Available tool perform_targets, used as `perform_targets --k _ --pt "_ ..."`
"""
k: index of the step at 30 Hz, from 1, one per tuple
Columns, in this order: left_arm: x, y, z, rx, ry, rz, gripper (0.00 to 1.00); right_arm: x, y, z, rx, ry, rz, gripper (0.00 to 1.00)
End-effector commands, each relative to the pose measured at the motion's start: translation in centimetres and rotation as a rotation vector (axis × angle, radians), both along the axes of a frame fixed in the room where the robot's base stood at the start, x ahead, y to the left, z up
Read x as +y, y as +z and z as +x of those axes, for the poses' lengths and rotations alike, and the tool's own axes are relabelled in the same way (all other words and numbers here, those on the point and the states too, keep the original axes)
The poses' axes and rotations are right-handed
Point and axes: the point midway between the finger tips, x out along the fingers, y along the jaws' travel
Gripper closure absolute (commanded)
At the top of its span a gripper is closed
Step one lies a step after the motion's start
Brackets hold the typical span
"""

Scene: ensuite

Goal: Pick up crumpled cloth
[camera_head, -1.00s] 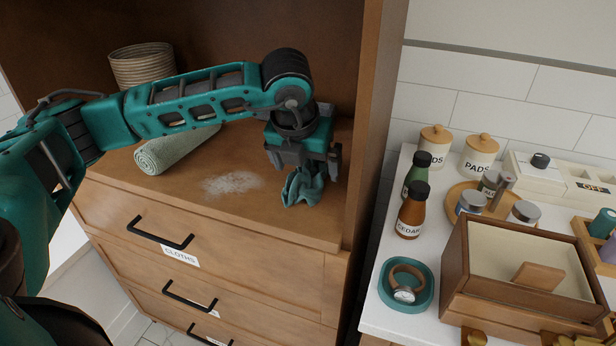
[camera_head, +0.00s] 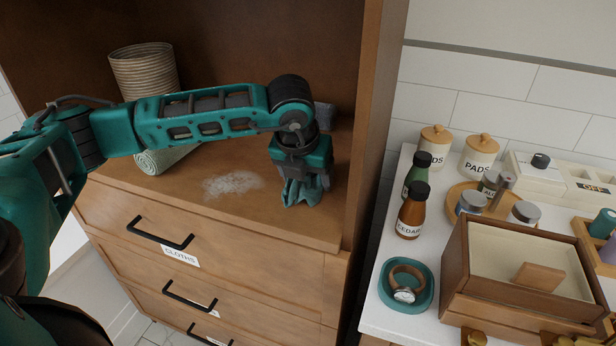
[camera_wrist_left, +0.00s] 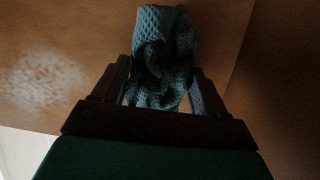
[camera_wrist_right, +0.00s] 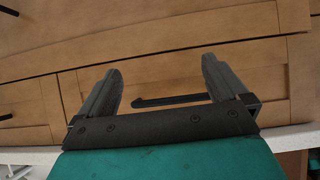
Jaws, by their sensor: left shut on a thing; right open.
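The crumpled cloth (camera_head: 301,192) is teal with a waffle texture. It sits at the right of the wooden cabinet shelf (camera_head: 215,212). My left gripper (camera_head: 302,178) reaches down over it with its fingers on either side. In the left wrist view the cloth (camera_wrist_left: 163,60) is bunched between the two fingers (camera_wrist_left: 160,88) of that gripper, which is shut on it. The cloth's underside is hidden, so I cannot tell if it touches the shelf. My right gripper (camera_wrist_right: 162,88) shows in the right wrist view, open and empty, in front of drawer fronts.
A pale powdery patch (camera_head: 232,184) lies on the shelf left of the cloth. The cabinet's side panel (camera_head: 365,130) is close on the right. Bottles and a wooden box (camera_head: 525,275) crowd the counter.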

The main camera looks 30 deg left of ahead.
Motion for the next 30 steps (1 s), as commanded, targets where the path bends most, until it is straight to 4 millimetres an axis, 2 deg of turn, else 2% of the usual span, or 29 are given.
perform_targets --k 1,5,11,14,24,30 --pt "0.0 0.0 0.0 0.0 0.0 0.0 0.47 0.0 0.0 0.0 0.0 0.0 0.0 0.0" --pt "0.0 0.0 0.0 -0.001 0.0 0.0 0.58 0.0 0.0 0.0 0.0 -0.001 -0.001 0.0" --pt "0.0 0.1 0.0 -0.001 0.0 0.0 0.58 -0.1 0.0 0.0 0.001 -0.001 -0.001 0.0" --pt "0.0 0.8 0.1 -0.002 0.001 -0.001 0.58 -0.1 0.0 0.0 0.001 -0.001 -0.001 0.0" --pt "0.0 7.3 0.1 -0.005 -0.001 0.0 0.58 -0.1 0.2 0.0 -0.001 -0.001 -0.003 0.0" --pt "0.0 9.7 0.1 -0.002 0.0 0.0 0.58 -0.2 0.1 -0.1 0.004 -0.002 -0.006 0.0"
